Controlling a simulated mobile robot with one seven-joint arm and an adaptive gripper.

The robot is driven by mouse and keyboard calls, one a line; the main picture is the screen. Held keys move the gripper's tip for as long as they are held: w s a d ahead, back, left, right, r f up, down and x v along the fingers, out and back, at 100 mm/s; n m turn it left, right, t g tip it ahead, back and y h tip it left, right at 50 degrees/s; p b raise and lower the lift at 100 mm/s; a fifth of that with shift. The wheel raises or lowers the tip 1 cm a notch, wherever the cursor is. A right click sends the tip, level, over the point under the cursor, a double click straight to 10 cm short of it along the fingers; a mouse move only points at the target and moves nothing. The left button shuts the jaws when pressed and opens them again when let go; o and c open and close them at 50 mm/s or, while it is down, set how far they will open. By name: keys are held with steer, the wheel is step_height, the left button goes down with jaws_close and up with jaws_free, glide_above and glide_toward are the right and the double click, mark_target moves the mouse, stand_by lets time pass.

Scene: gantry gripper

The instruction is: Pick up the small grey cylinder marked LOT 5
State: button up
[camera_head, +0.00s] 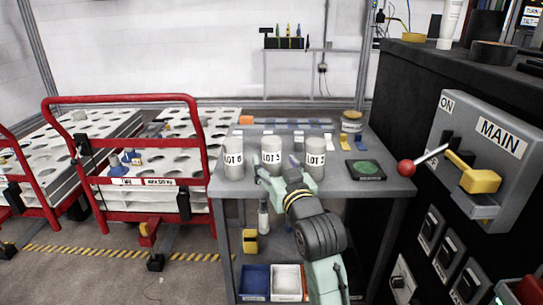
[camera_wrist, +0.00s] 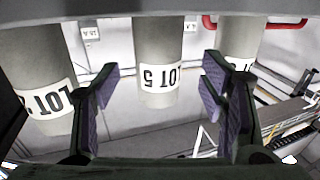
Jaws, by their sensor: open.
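The grey cylinder marked LOT 5 (camera_head: 271,155) stands upright on the grey table (camera_head: 235,187), in the middle of a row of three similar cylinders. In the wrist view, which is upside down, the LOT 5 cylinder (camera_wrist: 158,55) shows between the two fingers, its label readable. My gripper (camera_head: 281,176) is in front of it, low over the table's front part. In the wrist view my gripper (camera_wrist: 161,84) is open, with a finger on either side of the cylinder's outline and visible gaps. No contact shows. The gripper partly covers the cylinder's lower part in the head view.
Similar LOT-marked cylinders stand close on the left (camera_head: 233,158) and right (camera_head: 315,158). A dark tray with a green disc (camera_head: 365,169) lies at the table's right. A red-knobbed lever (camera_head: 406,168) juts out beyond it. A red-framed cart (camera_head: 150,187) stands left.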

mark_target(275, 158)
steer(key=w, duration=0.2)
steer(key=w+a+r+p, duration=0.1)
steer(key=shift+w, duration=0.35)
steer(key=shift+w+a, duration=0.1)
steer(key=shift+w, duration=0.2)
steer(key=shift+c, duration=0.2)
jaws_close()
